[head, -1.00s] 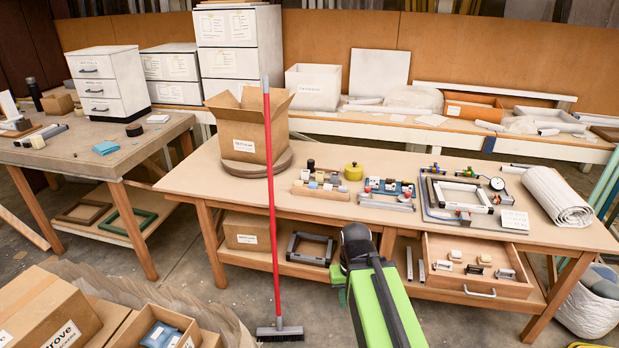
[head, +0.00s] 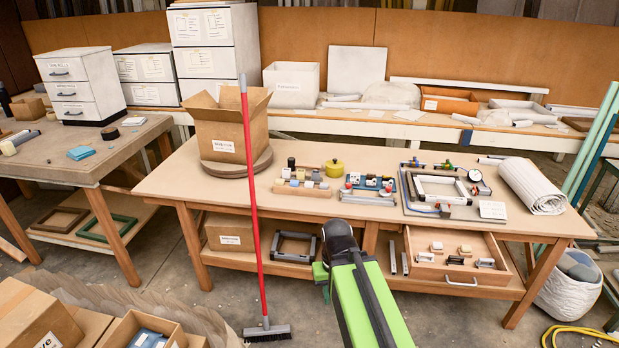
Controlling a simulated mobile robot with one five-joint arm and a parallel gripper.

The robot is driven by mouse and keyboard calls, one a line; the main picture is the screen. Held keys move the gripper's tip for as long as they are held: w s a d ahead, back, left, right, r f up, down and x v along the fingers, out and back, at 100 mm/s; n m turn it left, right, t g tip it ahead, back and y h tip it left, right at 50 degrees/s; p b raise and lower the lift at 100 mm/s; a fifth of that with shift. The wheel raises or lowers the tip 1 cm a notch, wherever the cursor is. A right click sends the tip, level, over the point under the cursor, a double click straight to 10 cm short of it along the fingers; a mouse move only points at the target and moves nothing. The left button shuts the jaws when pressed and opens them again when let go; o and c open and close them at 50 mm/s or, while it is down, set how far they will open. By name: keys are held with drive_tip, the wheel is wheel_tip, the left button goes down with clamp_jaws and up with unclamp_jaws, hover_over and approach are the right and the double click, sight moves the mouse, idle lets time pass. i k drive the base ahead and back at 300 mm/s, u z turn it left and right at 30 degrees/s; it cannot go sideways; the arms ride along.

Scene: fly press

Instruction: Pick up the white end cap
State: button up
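I cannot single out the white end cap for certain. Small pale pieces lie in the open drawer, among them a whitish block (head: 436,246), a cream block (head: 464,250) and a white piece with dark parts (head: 485,263). More small white and dark pieces stand in a wooden tray (head: 302,190) on the table. My green arm rises from the bottom centre, and its dark joint is in front of the table's lower shelf, left of the drawer. My gripper's fingers do not show. No held object is visible.
The drawer (head: 456,278) juts out at the front. A red-handled broom (head: 252,190) stands left of my arm. Yellow cable (head: 580,330) lies bottom right.

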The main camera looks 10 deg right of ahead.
sight(436, 246)
drive_tip(key=z, duration=0.7)
drive_tip(key=i, duration=1.25)
drive_tip(key=u, duration=1.75)
drive_tip(key=k, duration=0.6)
drive_tip(key=z, duration=0.1)
drive_tip(key=i, duration=0.6)
drive_tip(key=u, duration=0.1)
